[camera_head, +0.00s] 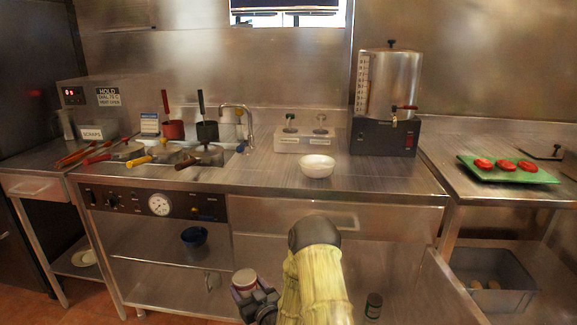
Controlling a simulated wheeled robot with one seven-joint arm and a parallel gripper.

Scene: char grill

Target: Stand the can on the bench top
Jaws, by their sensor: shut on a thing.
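My gripper (257,298) is low in front of the bench, below the level of its top. It is shut on a can (244,281) with a pale top and a reddish side. The can looks roughly upright, and its lower part is hidden by the dark jaws. The steel bench top (390,184) lies above and beyond the gripper. The can is apart from it.
A white bowl (317,166) stands on the bench top, with clear steel to its right and left front. Pans (200,155), a tap (250,128) and an urn (389,92) stand behind.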

